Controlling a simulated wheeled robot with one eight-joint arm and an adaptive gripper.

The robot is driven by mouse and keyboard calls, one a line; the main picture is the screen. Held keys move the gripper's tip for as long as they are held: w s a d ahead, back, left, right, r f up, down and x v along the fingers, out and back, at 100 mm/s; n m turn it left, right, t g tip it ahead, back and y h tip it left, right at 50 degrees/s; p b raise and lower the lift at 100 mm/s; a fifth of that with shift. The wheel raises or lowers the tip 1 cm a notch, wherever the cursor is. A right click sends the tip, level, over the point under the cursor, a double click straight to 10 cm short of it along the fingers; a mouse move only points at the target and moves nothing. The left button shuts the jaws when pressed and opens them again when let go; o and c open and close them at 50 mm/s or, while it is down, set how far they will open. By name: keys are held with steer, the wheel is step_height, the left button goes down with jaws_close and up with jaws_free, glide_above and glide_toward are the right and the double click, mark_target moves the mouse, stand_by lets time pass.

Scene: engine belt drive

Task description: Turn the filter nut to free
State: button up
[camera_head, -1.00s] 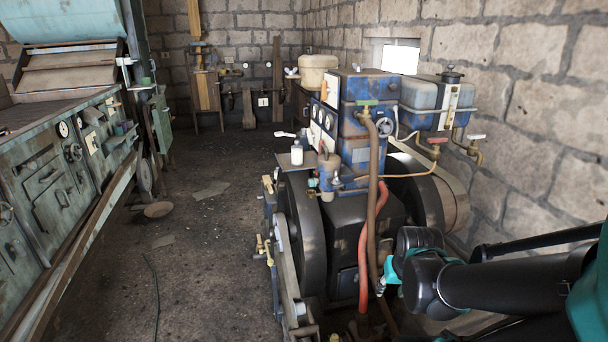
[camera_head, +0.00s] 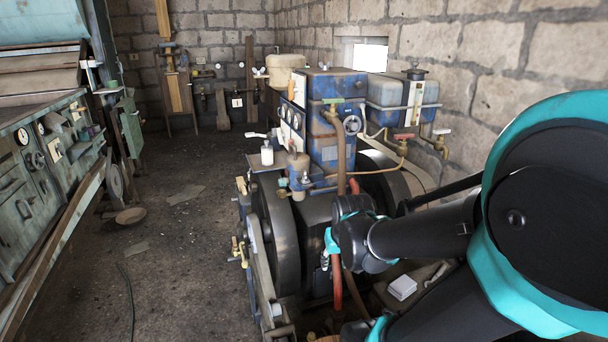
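The engine (camera_head: 318,215) has a blue upper body, a dark lower body and large flywheels. A small brownish cylinder (camera_head: 298,166) with pipe fittings sits at its front, and this may be the filter. I cannot pick out the filter nut for sure; it is too small or hidden. My arm (camera_head: 420,238) reaches in from the right, and its dark elbow with teal parts is in front of the engine's lower right side. My gripper does not show clearly; the arm's own links seem to hide it.
A white bottle (camera_head: 267,153) stands on a small shelf at the engine's left. A blue-grey tank (camera_head: 402,98) is at the back right by the stone wall.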

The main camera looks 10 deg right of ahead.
steer(key=w+a+r, duration=0.2)
steer(key=w+r, duration=1.3)
steer(key=r, duration=0.1)
steer(key=m, duration=0.1)
glide_toward(305, 173)
steer(key=x, duration=0.2)
steer(key=s+x, duration=0.1)
steer(key=x, duration=0.5)
steer(key=shift+s+f, duration=0.1)
steer(key=shift+f, duration=0.4)
jaws_close()
